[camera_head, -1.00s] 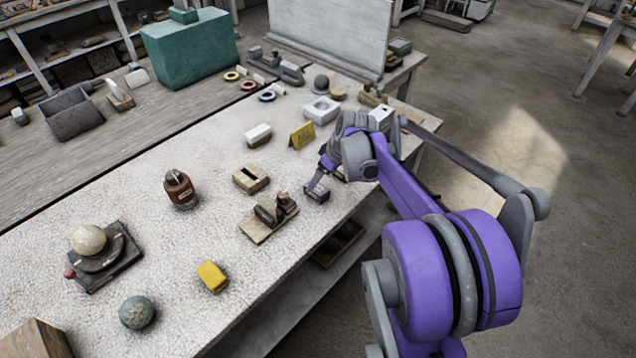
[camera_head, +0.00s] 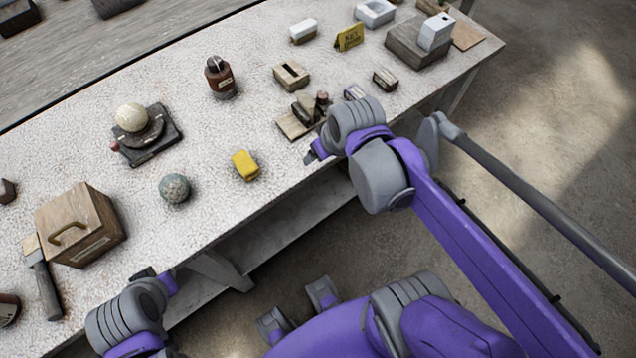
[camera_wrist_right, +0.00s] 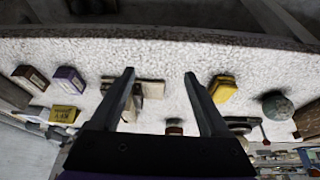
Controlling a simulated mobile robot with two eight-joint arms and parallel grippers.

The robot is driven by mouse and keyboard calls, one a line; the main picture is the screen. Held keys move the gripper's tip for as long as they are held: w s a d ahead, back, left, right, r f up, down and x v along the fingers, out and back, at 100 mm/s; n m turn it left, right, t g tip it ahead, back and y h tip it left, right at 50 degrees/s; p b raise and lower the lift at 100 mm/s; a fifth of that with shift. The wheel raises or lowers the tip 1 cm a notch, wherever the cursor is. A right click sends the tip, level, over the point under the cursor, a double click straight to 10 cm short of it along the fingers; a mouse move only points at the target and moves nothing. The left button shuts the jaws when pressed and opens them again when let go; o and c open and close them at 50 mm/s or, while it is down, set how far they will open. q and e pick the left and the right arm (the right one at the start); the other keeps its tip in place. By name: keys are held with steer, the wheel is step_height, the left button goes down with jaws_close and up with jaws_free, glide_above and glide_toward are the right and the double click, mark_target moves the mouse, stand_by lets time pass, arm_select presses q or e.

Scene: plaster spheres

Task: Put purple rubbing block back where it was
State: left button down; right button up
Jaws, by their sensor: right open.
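The purple rubbing block (camera_head: 354,92) rests on the pale table near its front edge, right of the wooden board with small tools (camera_head: 302,115). My right arm partly hides it in the head view. In the right wrist view the purple block (camera_wrist_right: 68,80) lies left of both fingers, apart from them. My right gripper (camera_head: 311,157) is open and empty near the table's front edge; its spread fingers (camera_wrist_right: 160,80) show in the wrist view with the tool board behind them. My left gripper (camera_head: 150,275) is low at the left, its fingers unclear.
A brown block (camera_head: 385,78) sits right of the purple one. A yellow block (camera_head: 245,165), a green ball (camera_head: 174,188) and a wooden box (camera_head: 80,224) stand along the front edge to the left. The table between the yellow block and the tool board is bare.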

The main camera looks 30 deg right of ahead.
steer(key=s+a+f, duration=0.3)
steer(key=s+a, duration=0.1)
steer(key=s, duration=0.1)
steer(key=shift+s+a+f+t, duration=0.25)
steer(key=shift+a+f+t, duration=0.05)
steer(key=shift+a+f, duration=0.1)
steer(key=shift+w+r+p, duration=0.3)
steer(key=shift+r+p, duration=0.3)
steer(key=shift+r, duration=0.15)
steer(key=shift+s, duration=0.1)
